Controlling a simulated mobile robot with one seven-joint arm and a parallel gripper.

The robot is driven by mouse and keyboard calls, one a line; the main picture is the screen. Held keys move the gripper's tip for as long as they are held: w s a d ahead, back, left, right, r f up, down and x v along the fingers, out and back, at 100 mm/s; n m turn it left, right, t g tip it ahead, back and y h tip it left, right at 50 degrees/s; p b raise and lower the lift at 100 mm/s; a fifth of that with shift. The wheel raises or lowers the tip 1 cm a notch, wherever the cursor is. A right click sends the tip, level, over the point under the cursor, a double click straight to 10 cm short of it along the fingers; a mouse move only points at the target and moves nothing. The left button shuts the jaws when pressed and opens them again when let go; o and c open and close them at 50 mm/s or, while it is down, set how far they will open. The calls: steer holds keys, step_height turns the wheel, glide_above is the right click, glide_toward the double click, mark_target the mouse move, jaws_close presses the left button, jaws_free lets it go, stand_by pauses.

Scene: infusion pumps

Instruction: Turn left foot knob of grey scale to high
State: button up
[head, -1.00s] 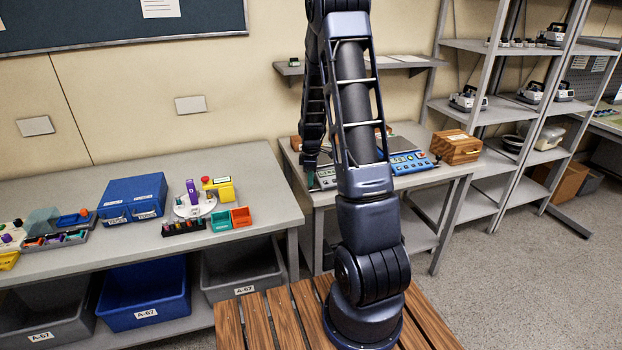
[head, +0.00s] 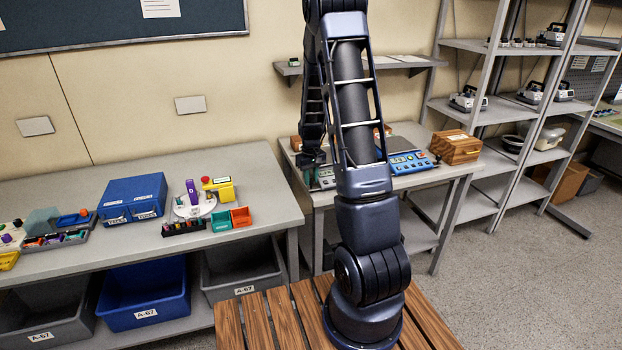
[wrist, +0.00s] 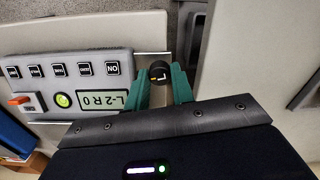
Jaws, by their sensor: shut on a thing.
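The grey scale (wrist: 75,70) fills the left of the wrist view, with a row of buttons, a green round button and a small display. The display seems to show L, 2, R and 0; I cannot read it surely. A black foot knob (wrist: 159,71) with a yellow mark sits by the scale's edge. My gripper (wrist: 164,78) has its green fingers on either side of the knob and is shut on it. In the head view the grey scale (head: 326,178) is partly hidden behind my arm, and my gripper is at its left end.
A blue scale (head: 409,162) stands right of the grey one on the same table, with a wooden box (head: 456,147) beyond it. A red-orange lever (wrist: 19,101) shows on the grey scale. A bench (head: 100,250) with a blue case stands to the left.

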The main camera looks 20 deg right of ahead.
mark_target(311, 180)
steer(key=m, duration=0.5)
steer(key=shift+m, duration=0.3)
steer(key=m, duration=1.6)
steer(key=shift+m, duration=0.3)
steer(key=o, duration=1)
step_height(311, 180, up, 11)
